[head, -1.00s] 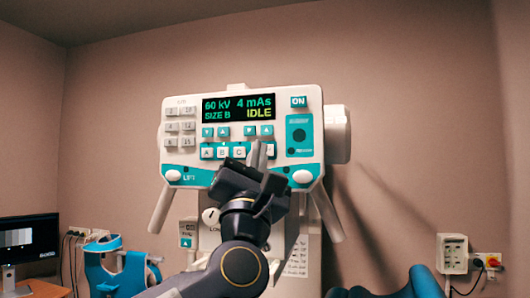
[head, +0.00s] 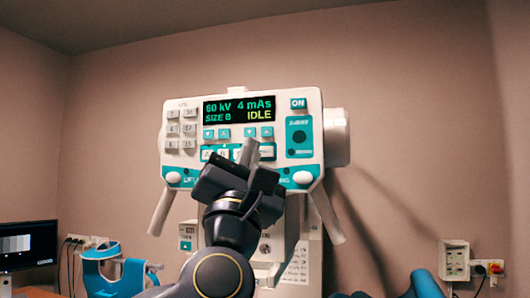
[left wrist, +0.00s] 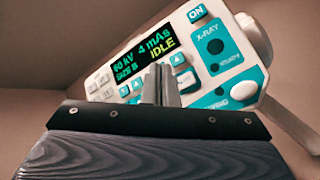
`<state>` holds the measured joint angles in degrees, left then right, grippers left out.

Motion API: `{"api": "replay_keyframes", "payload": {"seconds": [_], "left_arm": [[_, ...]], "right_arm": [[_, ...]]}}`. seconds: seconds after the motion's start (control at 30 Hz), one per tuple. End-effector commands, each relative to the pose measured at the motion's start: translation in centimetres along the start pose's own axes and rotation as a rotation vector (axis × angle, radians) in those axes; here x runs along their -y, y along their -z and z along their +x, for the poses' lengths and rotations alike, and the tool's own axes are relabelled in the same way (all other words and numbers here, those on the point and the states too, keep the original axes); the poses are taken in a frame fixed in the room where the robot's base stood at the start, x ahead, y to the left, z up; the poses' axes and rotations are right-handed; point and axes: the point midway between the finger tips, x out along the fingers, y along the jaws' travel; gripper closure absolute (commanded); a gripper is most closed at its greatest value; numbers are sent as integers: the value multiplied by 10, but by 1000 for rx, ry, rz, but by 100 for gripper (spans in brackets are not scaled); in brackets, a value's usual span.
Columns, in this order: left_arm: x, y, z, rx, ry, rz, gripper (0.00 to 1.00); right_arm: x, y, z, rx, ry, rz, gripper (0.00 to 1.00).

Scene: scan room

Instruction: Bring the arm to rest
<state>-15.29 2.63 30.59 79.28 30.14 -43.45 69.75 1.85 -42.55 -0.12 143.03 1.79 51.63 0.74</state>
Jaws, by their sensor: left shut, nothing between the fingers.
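My left gripper (head: 250,152) is shut and empty, raised in front of the lower middle of the X-ray control panel (head: 180,105). Its closed fingers (left wrist: 158,82) point up at the panel in the left wrist view. From these views I cannot tell whether the fingertips touch the panel. The gripper hides part of the lower row of buttons and the teal strip. The panel's display (head: 239,109) reads 60 kV, 4 mAs, SIZE B and IDLE. My right gripper is not in view.
Two angled handles, left (head: 161,212) and right (head: 326,218), hang below the panel. A monitor (head: 28,245) and a teal holder (head: 103,267) stand at lower left. A wall socket box (head: 454,260) is at right. The wall area between panel and box looks clear.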

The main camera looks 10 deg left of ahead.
Motion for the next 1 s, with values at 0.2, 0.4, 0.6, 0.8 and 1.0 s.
{"api": "replay_keyframes", "payload": {"seconds": [0.2,0.4,0.6,0.8,1.0], "left_arm": [[0,0,0,0,0,0,100],[15,7,-15,40,104,176,100],[72,76,-103,158,539,786,100],[100,168,-223,269,995,1174,100],[100,235,-361,420,1434,1333,100]], "right_arm": [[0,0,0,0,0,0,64],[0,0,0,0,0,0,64],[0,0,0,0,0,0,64],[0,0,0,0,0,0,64],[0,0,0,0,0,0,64]]}}
